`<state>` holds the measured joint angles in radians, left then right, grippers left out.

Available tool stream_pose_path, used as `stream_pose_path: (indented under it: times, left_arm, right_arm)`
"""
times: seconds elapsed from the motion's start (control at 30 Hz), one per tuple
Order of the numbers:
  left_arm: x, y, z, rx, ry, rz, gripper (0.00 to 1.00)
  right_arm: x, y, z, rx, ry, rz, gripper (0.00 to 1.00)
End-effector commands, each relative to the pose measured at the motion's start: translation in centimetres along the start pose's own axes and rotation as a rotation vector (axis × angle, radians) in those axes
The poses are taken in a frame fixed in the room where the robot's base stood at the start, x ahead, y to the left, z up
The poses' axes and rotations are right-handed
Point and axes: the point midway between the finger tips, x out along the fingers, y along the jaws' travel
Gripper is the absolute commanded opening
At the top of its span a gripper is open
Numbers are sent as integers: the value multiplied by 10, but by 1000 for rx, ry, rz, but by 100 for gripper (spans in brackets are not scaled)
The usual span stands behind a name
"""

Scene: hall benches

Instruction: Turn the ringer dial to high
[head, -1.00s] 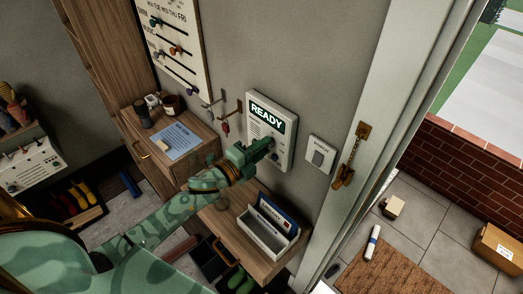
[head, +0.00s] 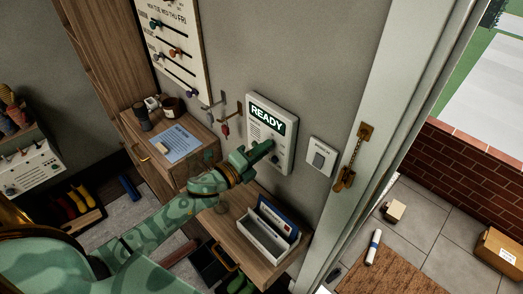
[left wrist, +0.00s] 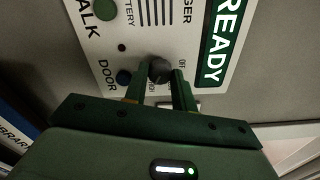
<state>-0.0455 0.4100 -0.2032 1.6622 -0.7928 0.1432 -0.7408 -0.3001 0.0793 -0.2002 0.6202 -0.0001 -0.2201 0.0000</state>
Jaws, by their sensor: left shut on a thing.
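The white intercom panel (head: 284,118) hangs on the grey wall with a lit READY sign at its top. In the left wrist view, the ringer dial (left wrist: 159,70) is a dark round knob on the panel (left wrist: 185,45). Words beside it read OFF and, partly covered, HIGH. My left gripper (head: 266,148) reaches the panel from the left. Its fingers (left wrist: 160,88) are shut on the dial, one on each side. Which way the dial points is hard to tell. My right gripper is not in view.
A light switch (head: 320,156) and a door latch (head: 352,158) are to the right. A shelf with a letter tray (head: 264,236) is below. Keys hang left of the panel.

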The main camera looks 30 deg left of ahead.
Motion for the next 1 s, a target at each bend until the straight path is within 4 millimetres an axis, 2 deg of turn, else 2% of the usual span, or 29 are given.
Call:
stream_pose_path:
  times: [0.03, 0.07, 0.13, 0.43, 0.57, 0.67, 1.0]
  left_arm:
    - [0, 1, -1, 2, 1, 3, 4]
    - [0, 1, -1, 2, 1, 3, 29]
    - [0, 1, -1, 1, 1, 3, 48]
    - [-1, 1, 0, 0, 0, 1, 48]
    - [-14, 2, 0, 0, 0, 3, 48]
    - [-34, 3, -1, 0, 1, 5, 48]
    - [-125, 4, -2, -2, 1, 6, 48]
  right_arm:
    - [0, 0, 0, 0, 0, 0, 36]
    - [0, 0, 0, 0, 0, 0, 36]
    - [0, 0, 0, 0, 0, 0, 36]
    - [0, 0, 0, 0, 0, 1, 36]
    - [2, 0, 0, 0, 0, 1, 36]
    - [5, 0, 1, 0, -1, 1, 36]
    - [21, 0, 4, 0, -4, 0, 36]
